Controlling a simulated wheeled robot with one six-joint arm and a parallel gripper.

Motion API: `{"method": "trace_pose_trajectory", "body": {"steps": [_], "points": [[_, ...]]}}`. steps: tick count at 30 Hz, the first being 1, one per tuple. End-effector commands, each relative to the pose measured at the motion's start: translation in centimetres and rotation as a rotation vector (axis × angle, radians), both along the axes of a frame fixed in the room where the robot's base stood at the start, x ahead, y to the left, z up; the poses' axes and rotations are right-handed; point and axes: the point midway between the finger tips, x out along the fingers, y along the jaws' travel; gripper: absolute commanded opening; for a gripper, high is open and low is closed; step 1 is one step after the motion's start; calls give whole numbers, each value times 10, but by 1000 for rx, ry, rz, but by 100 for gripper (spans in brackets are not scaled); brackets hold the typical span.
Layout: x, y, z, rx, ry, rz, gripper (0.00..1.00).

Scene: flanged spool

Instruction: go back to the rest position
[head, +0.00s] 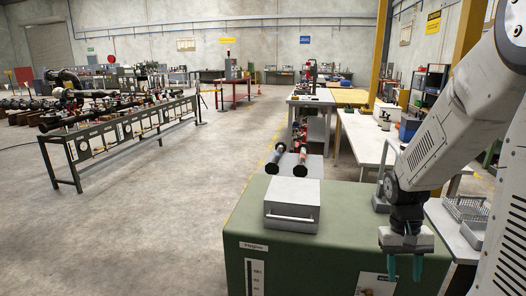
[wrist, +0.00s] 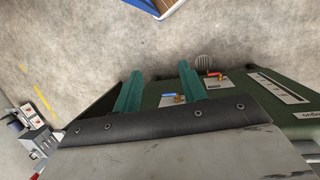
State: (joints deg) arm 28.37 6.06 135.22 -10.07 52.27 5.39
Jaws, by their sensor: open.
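My gripper (head: 404,268) hangs from my arm at the right of the head view, fingers pointing down. Its two teal fingers are apart with nothing between them. It is in front of the right part of the green cabinet (head: 330,250). In the wrist view the open teal fingers of my gripper (wrist: 160,84) stand out past a dark bar, with the cabinet's green front and small fittings behind them. Two dark, flanged spool-like pieces (head: 301,161) with red parts lie beyond the cabinet in the head view; their details are too small to tell.
A grey metal box with a handle (head: 292,205) sits on the cabinet top, left of my gripper. A white bench (head: 365,140) and wire basket (head: 466,209) are at the right. A long rack (head: 125,128) stands at the left; the concrete floor (head: 170,220) between is clear.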

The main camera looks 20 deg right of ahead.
Motion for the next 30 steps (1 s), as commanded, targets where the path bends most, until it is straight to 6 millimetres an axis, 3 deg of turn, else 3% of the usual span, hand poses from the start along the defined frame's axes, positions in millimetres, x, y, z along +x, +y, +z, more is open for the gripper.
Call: {"method": "trace_pose_trajectory", "body": {"steps": [1, 6, 15, 23, 30], "points": [[-6, 19, 20, 8, -7, 32, 42], [-36, 76, 70, 54, -19, 128, 42], [-87, 152, 128, 78, -168, 297, 42], [-101, 180, 159, 47, -348, 430, 42], [-102, 182, 161, 45, -359, 440, 42]]}}
